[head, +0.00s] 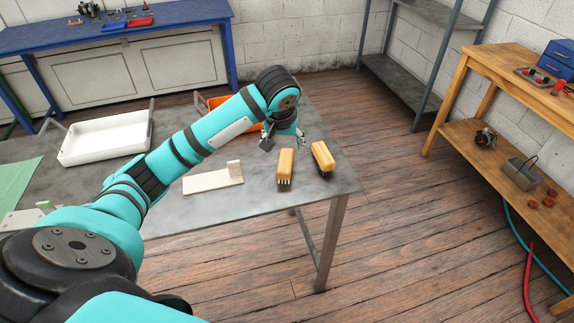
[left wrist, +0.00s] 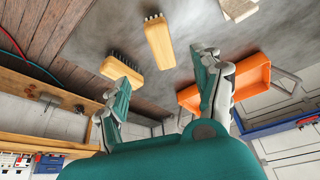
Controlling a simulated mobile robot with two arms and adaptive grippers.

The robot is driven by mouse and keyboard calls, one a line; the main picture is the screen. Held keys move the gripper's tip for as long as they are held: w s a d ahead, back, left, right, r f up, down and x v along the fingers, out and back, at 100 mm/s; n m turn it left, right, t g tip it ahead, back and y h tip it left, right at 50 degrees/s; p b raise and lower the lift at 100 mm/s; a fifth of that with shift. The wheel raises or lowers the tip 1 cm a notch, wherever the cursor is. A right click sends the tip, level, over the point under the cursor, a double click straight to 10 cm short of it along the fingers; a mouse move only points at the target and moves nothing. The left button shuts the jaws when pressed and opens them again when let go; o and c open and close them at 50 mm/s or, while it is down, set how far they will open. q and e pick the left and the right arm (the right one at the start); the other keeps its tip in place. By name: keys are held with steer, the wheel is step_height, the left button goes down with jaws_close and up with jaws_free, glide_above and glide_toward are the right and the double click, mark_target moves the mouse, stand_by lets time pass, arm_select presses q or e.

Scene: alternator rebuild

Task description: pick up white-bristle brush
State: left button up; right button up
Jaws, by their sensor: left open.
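Two brushes with yellow wooden blocks lie near the right end of the grey metal table (head: 255,198). The white-bristle brush (head: 285,165) is the left one in the head view, with pale bristles at its near end. In the left wrist view, the white-bristle brush (left wrist: 159,44) is at top centre, beyond the fingertips. The dark-bristle brush (head: 323,155) is to its right; it shows in the left wrist view (left wrist: 122,72) near the left fingertip. My left gripper (head: 285,141) is open and empty, above and behind the brushes. My right gripper is out of view.
A pale L-shaped block (head: 212,181) lies left of the brushes. An orange bin (head: 217,103) stands behind my arm, and a white tray (head: 106,139) farther left. The table's right edge is close to the brushes. A wooden shelf bench (head: 500,150) stands at right.

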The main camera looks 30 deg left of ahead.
mark_target(285, 161)
arm_select(q)
steer(key=p+x, duration=0.1)
steer(key=x, duration=0.9)
steer(key=shift+w+a+p+x, duration=0.15)
steer(key=shift+p+x, duration=0.25)
steer(key=shift+x, duration=0.95)
steer(key=shift+w+a+p+x, duration=0.15)
steer(key=shift+p+x, duration=0.2)
steer(key=shift+x, duration=0.95)
steer(key=shift+s+r, duration=0.1)
steer(key=shift+f, duration=0.25)
steer(key=shift+c, duration=0.4)
jaws_close()
